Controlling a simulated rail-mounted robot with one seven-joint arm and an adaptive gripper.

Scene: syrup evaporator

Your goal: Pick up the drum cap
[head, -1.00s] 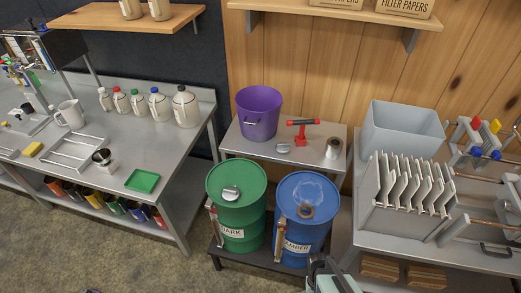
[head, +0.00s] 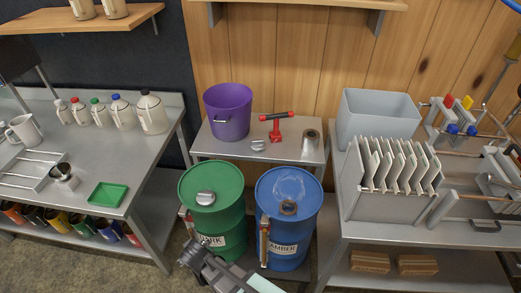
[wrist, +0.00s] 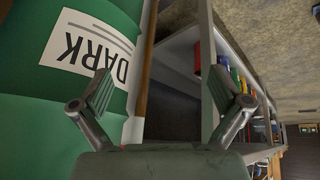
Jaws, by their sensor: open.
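A silver drum cap (head: 257,145) lies on the metal table behind the drums, beside a red-handled tool. A similar silver cap (head: 205,197) sits on top of the green DARK drum (head: 222,222). The blue AMBER drum (head: 305,222) has a dark ring-shaped opening (head: 288,207) on its top. My gripper (wrist: 162,98) is open and empty, with its two fingers apart in the wrist view. It is low in front of the green drum, whose DARK label fills the left of that view. Neither cap shows in the wrist view.
A purple bucket (head: 229,111), the red tool (head: 276,127) and a metal cylinder (head: 311,141) share the table behind the drums. A grey bin (head: 378,118) and a plate rack stand on the right bench. Jugs and a green tray (head: 108,195) are left.

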